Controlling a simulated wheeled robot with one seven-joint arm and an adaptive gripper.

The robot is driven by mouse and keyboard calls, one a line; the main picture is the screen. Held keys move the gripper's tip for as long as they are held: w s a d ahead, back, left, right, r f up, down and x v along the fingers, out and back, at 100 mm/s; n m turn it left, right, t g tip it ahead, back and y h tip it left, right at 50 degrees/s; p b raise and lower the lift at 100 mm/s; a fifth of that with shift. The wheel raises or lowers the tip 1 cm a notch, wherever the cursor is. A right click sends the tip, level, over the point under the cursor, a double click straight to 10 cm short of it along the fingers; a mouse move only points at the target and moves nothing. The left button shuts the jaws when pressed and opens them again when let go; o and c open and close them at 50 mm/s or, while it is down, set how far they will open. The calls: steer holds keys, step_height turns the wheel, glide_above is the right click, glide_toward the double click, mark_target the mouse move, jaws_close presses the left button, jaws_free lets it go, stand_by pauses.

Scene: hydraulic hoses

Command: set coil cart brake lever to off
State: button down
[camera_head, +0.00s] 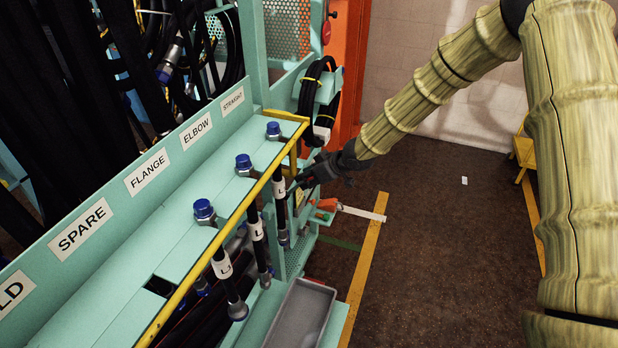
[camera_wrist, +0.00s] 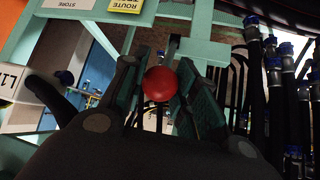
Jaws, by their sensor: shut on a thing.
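A round red knob (camera_wrist: 160,84) sits between the two fingers of my gripper (camera_wrist: 158,78) in the wrist view, and the gripper is shut on it. I take the knob to be the end of the brake lever; its shaft is mostly hidden behind the knob. In the head view my gripper (camera_head: 308,178) is at the far right end of the teal coil cart (camera_head: 125,235), beside its yellow rail. The knob cannot be made out there. No on or off marking is readable in either view.
Hoses with white tags (camera_head: 222,265) and blue-capped fittings (camera_head: 204,210) line the cart close to my gripper. An orange-red piece with a pale strip (camera_head: 362,213) juts out below it. A grey tray (camera_head: 300,315) sits lower. Dark floor (camera_head: 450,240) to the right is mostly clear.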

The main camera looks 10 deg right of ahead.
steer(key=shift+w+r, duration=0.1)
steer(key=shift+r, duration=0.05)
steer(key=c, duration=1.1)
jaws_free()
steer(key=shift+a, duration=0.1)
steer(key=v, duration=1.2)
